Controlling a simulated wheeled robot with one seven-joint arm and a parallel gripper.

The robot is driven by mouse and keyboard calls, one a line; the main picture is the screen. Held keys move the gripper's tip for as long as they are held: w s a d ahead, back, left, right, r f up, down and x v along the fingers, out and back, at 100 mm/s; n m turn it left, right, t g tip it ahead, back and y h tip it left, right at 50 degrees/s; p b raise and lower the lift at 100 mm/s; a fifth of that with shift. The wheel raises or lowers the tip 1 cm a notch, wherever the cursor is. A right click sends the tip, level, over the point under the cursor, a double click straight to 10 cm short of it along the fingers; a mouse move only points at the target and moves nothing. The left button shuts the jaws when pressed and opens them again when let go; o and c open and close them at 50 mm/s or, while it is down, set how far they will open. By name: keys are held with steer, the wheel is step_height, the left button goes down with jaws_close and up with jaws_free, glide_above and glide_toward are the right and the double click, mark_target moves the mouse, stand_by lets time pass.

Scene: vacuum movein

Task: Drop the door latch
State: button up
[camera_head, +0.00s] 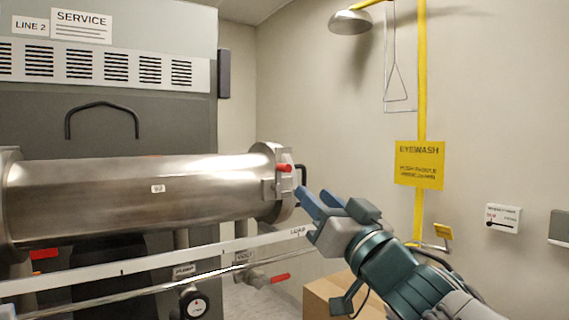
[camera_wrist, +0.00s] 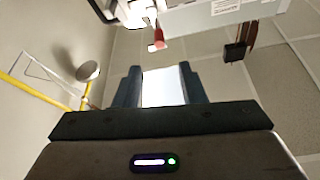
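A steel cylindrical chamber (camera_head: 130,195) lies across the left of the head view. Its round door end (camera_head: 268,158) faces right. A short red-tipped latch lever (camera_head: 284,168) sticks out there, beside a dark door handle (camera_head: 301,173). In the wrist view a red grip (camera_wrist: 157,40), apparently the latch's, shows above the fingers. My gripper (camera_head: 313,194) is just right of and below the latch, apart from it. Its two blue fingers are spread, and nothing is between them in the wrist view (camera_wrist: 160,72).
A white rail (camera_head: 150,262) runs in front of the chamber. Below are a gauge (camera_head: 194,303) and a red-handled valve (camera_head: 272,280). A cardboard box (camera_head: 325,297) stands under my arm. A yellow eyewash pipe (camera_head: 421,110) and sign (camera_head: 419,165) are at the right wall.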

steer(key=p+x, duration=0.3)
steer(key=x, duration=1)
steer(key=shift+w, duration=0.1)
